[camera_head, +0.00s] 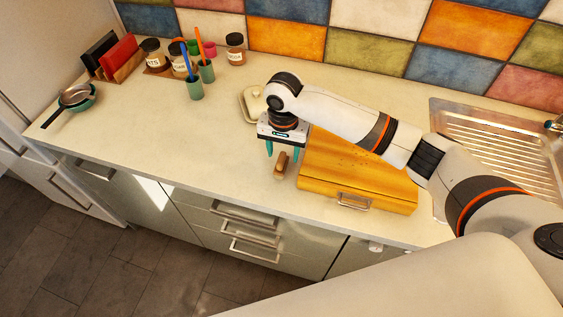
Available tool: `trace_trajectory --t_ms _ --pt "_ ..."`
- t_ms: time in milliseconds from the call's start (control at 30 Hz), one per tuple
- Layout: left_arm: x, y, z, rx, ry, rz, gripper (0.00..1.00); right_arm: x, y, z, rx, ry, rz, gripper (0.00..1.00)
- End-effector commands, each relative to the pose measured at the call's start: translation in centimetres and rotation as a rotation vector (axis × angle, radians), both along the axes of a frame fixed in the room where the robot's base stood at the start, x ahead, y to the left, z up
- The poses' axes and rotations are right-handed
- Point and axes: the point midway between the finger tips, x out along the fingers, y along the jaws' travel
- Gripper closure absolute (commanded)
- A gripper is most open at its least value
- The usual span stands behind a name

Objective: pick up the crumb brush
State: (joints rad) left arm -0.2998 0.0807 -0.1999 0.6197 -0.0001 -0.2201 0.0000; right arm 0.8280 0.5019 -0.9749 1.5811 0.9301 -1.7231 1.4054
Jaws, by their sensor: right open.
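The crumb brush (281,165), a small brown wooden piece, lies on the pale counter just left of the wooden box. My right gripper (283,154) points down over it with its two green fingers apart. The fingers sit to either side of the brush in the picture. I cannot tell whether they reach down to its height, and nothing shows as gripped. My left gripper is not in view.
A wooden box (357,174) with a metal handle stands right of the brush. A cream dish (254,104) sits behind my gripper. Jars, cups with brushes (194,88) and a pan (76,97) stand at left. The counter (170,130) left of the brush is clear.

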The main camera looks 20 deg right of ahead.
Motion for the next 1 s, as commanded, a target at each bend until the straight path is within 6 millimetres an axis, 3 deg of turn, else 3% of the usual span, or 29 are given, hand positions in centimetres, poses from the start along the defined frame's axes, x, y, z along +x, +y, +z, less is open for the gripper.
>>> trace_trajectory --t_ms 167,400,700,1000 --pt "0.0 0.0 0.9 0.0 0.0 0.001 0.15 0.1 0.1 -1.4 -0.002 0.002 0.0 0.47" --pt "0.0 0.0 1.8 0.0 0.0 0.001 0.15 0.2 0.3 -4.9 -0.001 0.001 0.001 0.47" --pt "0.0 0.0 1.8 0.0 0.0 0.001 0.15 0.2 0.3 -5.4 0.001 -0.003 0.002 0.47" --pt "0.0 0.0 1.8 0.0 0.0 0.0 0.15 0.2 0.3 -5.4 0.0 -0.002 0.002 0.96"
